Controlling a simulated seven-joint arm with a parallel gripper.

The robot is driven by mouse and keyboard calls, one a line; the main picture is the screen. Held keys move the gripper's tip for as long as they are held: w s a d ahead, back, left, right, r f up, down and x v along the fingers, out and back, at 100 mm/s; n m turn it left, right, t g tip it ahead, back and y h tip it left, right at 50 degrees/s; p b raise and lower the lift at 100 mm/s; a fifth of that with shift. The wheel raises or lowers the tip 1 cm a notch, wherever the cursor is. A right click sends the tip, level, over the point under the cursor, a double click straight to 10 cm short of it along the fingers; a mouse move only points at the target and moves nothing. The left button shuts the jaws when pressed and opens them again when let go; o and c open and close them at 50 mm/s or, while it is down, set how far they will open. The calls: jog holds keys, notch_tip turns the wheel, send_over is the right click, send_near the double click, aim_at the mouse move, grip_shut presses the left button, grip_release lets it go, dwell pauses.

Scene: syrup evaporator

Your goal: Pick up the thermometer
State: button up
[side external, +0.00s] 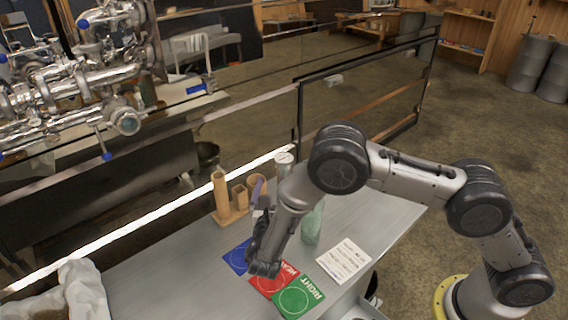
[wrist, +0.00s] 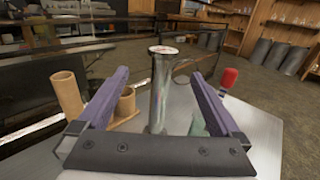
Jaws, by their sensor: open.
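A tall shiny metal cylinder stands upright on the metal table; it is in the middle of the wrist view (wrist: 158,100). A pale round disc (wrist: 163,49) on its top looks like the thermometer's dial; the disc also shows in the side view (side external: 284,158). Any stem is hidden inside the cylinder. My gripper (wrist: 160,76) is open and empty, its purple fingers spread to the left and right of the cylinder in the wrist view.
A wooden rack with cups (side external: 220,192) stands to the left. A green translucent object (side external: 312,224) and a red-topped item (wrist: 229,78) are to the right. Blue, red and green cards (side external: 298,299) and a white sheet (side external: 344,260) lie on the table (side external: 160,275).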

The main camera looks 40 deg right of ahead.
aim_at(283, 164)
jog(key=x, duration=0.5)
jog(key=shift+w+d, duration=0.2)
jog(key=shift+d, duration=0.1)
jog(key=w+d, duration=0.2)
jog(key=d, duration=0.1)
jog(key=shift+w+d+r, duration=0.15)
jog(key=shift+d+r, duration=0.05)
jog(key=shift+r, duration=0.2)
jog(key=shift+w+d, duration=0.4)
jog(key=c, duration=1.1)
jog(key=shift+c, duration=0.3)
notch_tip(283, 164, up, 19)
jog(key=shift+f, duration=0.1)
